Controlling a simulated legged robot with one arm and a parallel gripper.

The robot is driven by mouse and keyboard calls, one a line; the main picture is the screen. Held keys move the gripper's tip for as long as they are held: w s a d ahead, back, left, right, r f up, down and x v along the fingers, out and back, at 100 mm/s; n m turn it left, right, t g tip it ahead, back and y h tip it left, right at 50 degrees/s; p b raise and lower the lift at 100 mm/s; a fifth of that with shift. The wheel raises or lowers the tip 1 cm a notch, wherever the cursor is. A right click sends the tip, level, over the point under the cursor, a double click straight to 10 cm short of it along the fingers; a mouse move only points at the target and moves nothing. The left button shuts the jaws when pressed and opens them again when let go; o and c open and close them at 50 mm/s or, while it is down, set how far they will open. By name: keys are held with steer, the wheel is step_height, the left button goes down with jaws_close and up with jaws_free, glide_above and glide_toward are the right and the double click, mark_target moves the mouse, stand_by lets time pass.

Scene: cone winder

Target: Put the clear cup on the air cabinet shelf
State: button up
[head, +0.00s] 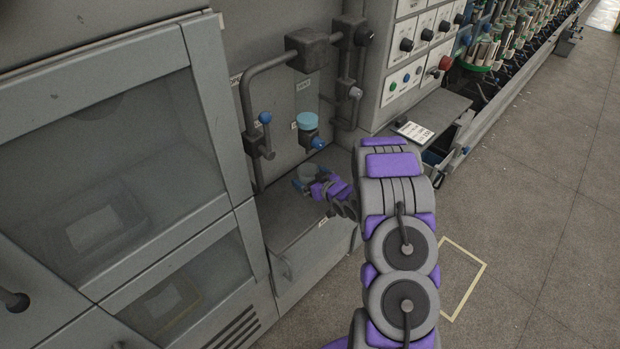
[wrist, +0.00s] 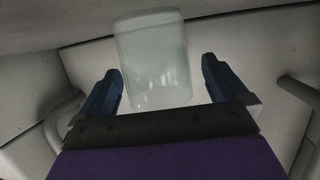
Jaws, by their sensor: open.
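The clear cup (wrist: 153,60) is between the two spread blue fingers of my gripper (wrist: 160,85) in the wrist view, with gaps on both sides. In the head view the clear cup (head: 308,172) appears small at my gripper (head: 306,182), over the air cabinet shelf (head: 290,222). The shelf is a grey ledge beside the glazed cabinet doors. The cup seems to stand on the shelf, but its base is partly hidden by my gripper. My gripper is open and not pressing on the cup.
A control panel (head: 418,50) and a small side ledge with a paper label (head: 413,131) stand to the right. The floor at right is clear.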

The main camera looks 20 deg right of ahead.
steer(key=p+v, duration=0.2)
steer(key=v, duration=1)
steer(key=s+r+m+g+h, duration=0.2)
steer(key=s+r+g+h, duration=0.5)
steer(key=r, duration=0.6)
steer(key=s+a+r+g+y, duration=0.1)
steer(key=s+a+r+g, duration=0.2)
steer(key=s+a, duration=0.4)
steer(key=s+a+r+g+y, duration=0.1)
steer(key=s+a+r+g, duration=0.2)
steer(key=s+a, duration=0.4)
steer(key=s+a+r+g+y, duration=0.2)
steer(key=s+a, duration=0.5)
steer(key=s, duration=1)
steer(key=shift+s+a+r+g, duration=0.15)
steer(key=shift+s+r+g, duration=0.3)
steer(key=shift+r, duration=0.3)
